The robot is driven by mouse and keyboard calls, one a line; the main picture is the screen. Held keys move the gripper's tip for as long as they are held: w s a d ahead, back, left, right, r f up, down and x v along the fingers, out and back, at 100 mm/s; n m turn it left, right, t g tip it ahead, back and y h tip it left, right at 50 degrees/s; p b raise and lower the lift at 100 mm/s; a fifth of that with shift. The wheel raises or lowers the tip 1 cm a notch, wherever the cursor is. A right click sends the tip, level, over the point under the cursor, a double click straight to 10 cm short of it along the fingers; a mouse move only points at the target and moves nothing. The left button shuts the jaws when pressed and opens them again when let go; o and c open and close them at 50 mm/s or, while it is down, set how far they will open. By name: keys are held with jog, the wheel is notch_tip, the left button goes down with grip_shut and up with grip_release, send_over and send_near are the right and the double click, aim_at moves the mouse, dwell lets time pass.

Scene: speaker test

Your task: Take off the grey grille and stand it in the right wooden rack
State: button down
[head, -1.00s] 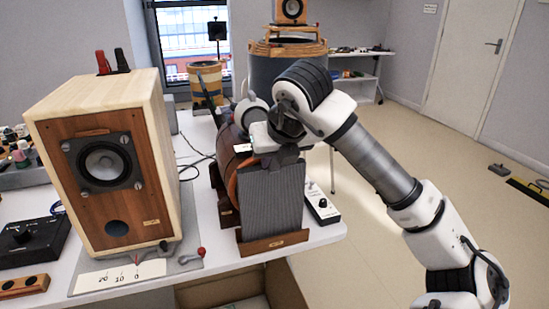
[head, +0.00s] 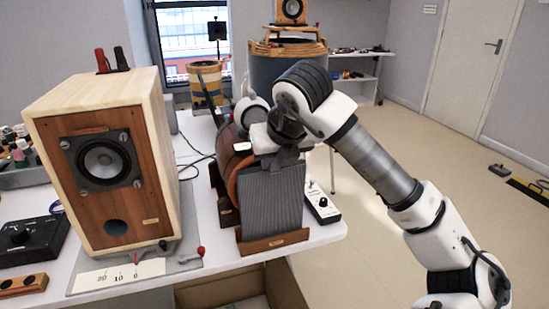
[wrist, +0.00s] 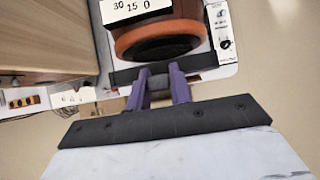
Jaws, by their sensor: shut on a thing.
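The grey grille (head: 270,203) is a ribbed upright panel at the table's front right in the head view. Its lower edge is behind the front lip of a wooden rack (head: 275,243); whether it rests on the rack's bottom is hidden. My gripper (head: 286,160) is above it, shut on its top edge. In the wrist view the purple fingers of my gripper (wrist: 158,82) close on the grille's dark edge (wrist: 125,76). The wooden speaker (head: 105,165) stands at the left with its round driver bare.
A dark drum-like body with an orange ring (head: 233,180) is close behind the grille. A small control box (head: 322,207) lies to its right. A numbered card (head: 120,275) and a red-knobbed lever (head: 195,256) are in front of the speaker. An open carton (head: 235,288) is below the table edge.

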jog(key=shift+f+b, duration=0.45)
jog(key=shift+f, duration=0.05)
jog(key=c, duration=1.2)
grip_release()
jog(key=shift+o, duration=0.2)
